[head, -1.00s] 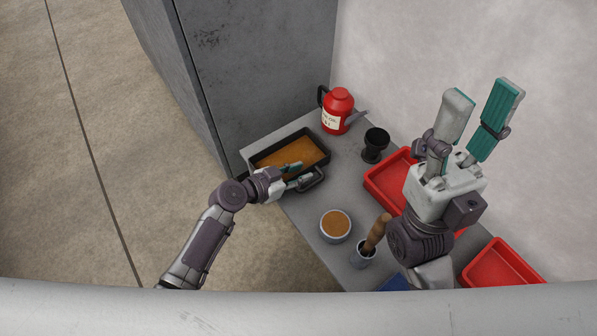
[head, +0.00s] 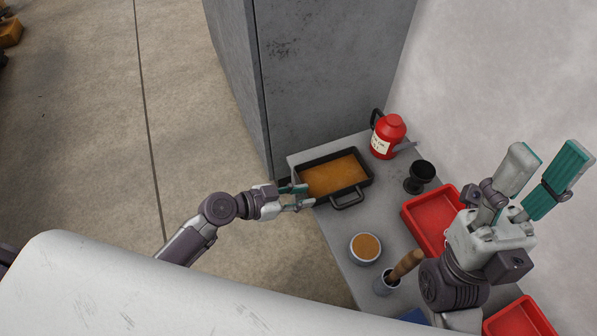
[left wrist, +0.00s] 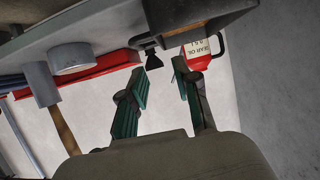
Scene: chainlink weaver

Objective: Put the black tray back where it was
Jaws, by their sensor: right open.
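The black tray (head: 358,187) rests at the far left end of the grey bench, beside the grey cabinet. It holds an orange-brown fill, and its near handle (head: 347,199) faces the front of the bench. My left gripper (head: 308,196) is open and empty at the tray's near left corner, by the bench edge; whether a finger touches the tray I cannot tell. In the left wrist view, the dark tray (left wrist: 195,12) is above the spread fingers (left wrist: 162,82). My right gripper (head: 548,155) is open and raised over the right side of the bench, holding nothing.
A red oil can (head: 388,136) and a black cup (head: 420,174) stand right of the tray. A red bin (head: 435,218), a round container (head: 365,248) and a pot with a wooden-handled tool (head: 388,282) are nearer. The cabinet (head: 320,80) blocks behind; open floor (head: 190,130) lies left.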

